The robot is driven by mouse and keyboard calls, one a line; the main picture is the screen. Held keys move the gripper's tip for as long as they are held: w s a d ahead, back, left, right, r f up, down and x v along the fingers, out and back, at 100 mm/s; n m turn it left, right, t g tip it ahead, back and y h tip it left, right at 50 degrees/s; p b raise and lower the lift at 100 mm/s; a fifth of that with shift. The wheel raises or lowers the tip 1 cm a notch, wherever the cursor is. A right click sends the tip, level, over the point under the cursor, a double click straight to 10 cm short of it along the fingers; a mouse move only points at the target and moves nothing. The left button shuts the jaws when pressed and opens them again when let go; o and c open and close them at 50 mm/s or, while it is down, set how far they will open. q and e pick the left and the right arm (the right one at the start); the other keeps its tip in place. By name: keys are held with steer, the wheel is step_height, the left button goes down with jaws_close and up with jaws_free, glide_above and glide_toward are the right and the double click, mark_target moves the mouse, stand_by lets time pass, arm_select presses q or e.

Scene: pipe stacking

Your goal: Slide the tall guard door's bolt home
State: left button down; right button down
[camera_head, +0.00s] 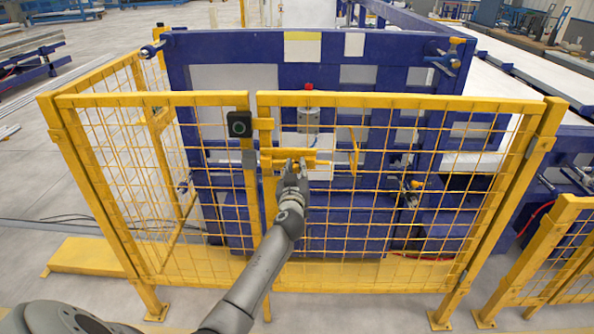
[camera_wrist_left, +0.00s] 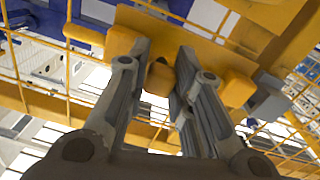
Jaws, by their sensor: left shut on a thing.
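The tall guard door (camera_head: 400,180) is a yellow mesh panel that stands upright beside the fixed mesh panel on its left, with a narrow gap between their frames. The yellow bolt assembly (camera_head: 308,155) is on the door's left side at mid height. A grey block (camera_head: 249,159) is on the post across the gap. My left gripper (camera_head: 293,167) is at the bolt, shut on its yellow knob (camera_wrist_left: 158,79), which shows between the fingers (camera_wrist_left: 155,78) in the left wrist view. I cannot tell how far the bolt reaches into the block. My right gripper is not in view.
A black box with a round green-ringed face (camera_head: 239,124) is on the fixed panel's post. Another yellow fence (camera_head: 560,235) is at the right.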

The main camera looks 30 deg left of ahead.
mark_target(276, 164)
arm_select(q)
steer(key=s+a, duration=0.2)
steer(key=a, duration=0.1)
steer(key=s+a, duration=0.1)
steer(key=a, duration=0.1)
steer(key=c, duration=1.5)
jaws_free()
steer(key=o, duration=0.3)
steer(key=shift+s+a, duration=0.1)
steer(key=shift+a, duration=0.05)
